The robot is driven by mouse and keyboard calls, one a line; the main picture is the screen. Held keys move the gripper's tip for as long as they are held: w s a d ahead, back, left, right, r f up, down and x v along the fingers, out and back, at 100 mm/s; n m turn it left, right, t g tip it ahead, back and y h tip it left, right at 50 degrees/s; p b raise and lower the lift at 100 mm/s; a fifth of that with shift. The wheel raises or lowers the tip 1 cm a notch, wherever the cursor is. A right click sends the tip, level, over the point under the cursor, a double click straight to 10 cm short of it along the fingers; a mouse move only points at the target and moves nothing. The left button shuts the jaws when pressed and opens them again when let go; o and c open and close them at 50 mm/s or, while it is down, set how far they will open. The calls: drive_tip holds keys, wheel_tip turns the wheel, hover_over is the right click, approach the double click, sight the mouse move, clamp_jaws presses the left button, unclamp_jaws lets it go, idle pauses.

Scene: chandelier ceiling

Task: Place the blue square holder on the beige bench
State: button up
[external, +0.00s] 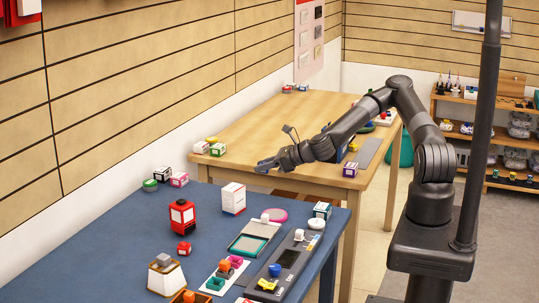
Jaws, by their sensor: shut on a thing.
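My gripper (264,166) is at the end of my arm, which reaches left from the right side. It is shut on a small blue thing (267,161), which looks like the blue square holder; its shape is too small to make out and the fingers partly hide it. In the picture my gripper overlaps the near left part of the beige bench (262,126), a light wooden table. It appears to be above that part, but the height and any contact cannot be told.
Small boxes (217,149) stand at the bench's left edge. A grey mat (369,152) and a purple box (350,170) lie at its right. The bench's middle is bare. A blue table (120,240) with toys, trays and boxes is in front. Shelves (512,150) stand at the back right.

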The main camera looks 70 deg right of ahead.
wheel_tip(320, 180, down, 6)
drive_tip(key=s+m+h, duration=0.2)
wheel_tip(320, 180, up, 15)
drive_tip(key=n+g+y, duration=0.8)
drive_tip(key=n+y, duration=0.4)
drive_tip(key=n, duration=0.1)
hover_over(189, 273)
drive_tip(key=f, duration=1.2)
drive_tip(key=shift+d+f, duration=0.2)
drive_tip(key=shift+d, duration=0.05)
drive_tip(key=shift+a+f+n, duration=0.15)
drive_tip(key=shift+n, duration=0.15)
drive_tip(key=shift+f, duration=1.9)
drive_tip(key=shift+f, duration=0.1)
